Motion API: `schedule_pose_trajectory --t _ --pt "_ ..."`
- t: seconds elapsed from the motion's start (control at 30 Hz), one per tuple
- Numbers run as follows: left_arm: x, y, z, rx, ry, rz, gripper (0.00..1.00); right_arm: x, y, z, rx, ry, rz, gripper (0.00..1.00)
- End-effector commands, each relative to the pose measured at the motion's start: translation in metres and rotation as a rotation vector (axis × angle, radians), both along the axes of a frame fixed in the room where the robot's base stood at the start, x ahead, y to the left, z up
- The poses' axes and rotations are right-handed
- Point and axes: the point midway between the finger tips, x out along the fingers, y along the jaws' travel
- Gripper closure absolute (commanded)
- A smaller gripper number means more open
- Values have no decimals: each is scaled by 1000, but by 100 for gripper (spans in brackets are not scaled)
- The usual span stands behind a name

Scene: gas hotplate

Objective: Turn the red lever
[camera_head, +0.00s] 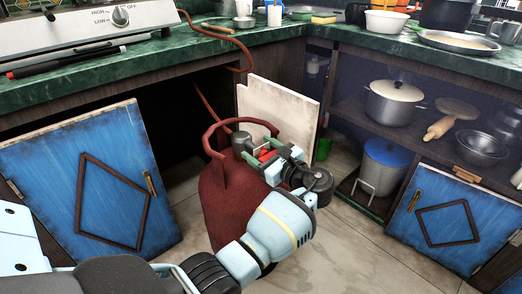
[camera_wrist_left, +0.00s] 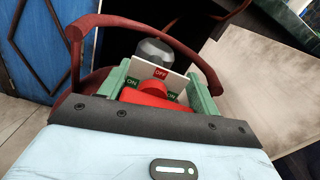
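The red lever (camera_wrist_left: 158,97) sits on top of a dark red gas cylinder (camera_head: 226,200) that stands upright on the floor. Behind it is a white plate (camera_wrist_left: 151,69) with a red OFF label at the top and green ON labels at both sides. My left gripper (camera_head: 266,155) reaches over the cylinder's top from the right. Its two green fingers (camera_wrist_left: 163,88) are spread, one on each side of the lever. Whether they touch it cannot be told. In the head view the lever (camera_head: 265,155) is partly hidden by the gripper. My right gripper is not in view.
The cylinder's red collar handle (camera_wrist_left: 88,50) curves around the valve. A hose (camera_head: 199,105) runs up to the counter. An open blue door (camera_head: 65,190) is at left, another (camera_head: 435,222) at right. A pale board (camera_head: 285,105) stands behind the cylinder. Shelves hold a pot (camera_head: 392,103).

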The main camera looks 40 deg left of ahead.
Motion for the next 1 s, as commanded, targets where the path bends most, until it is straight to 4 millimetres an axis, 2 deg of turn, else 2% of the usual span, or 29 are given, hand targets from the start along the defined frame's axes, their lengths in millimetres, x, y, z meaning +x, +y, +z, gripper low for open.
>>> schedule_pose_trajectory --t 0.03,0.13,0.47,0.67,1.0 --pt "0 0 0 0 0 0 49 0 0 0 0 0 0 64" --pt "0 0 0 0 0 0 61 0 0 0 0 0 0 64" --pt "0 -1 0 -5 -54 0 61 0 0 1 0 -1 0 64" --pt "0 0 2 -14 -174 -1 61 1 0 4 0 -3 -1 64" --pt "-1 -1 3 -40 -486 -2 61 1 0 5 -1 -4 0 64"
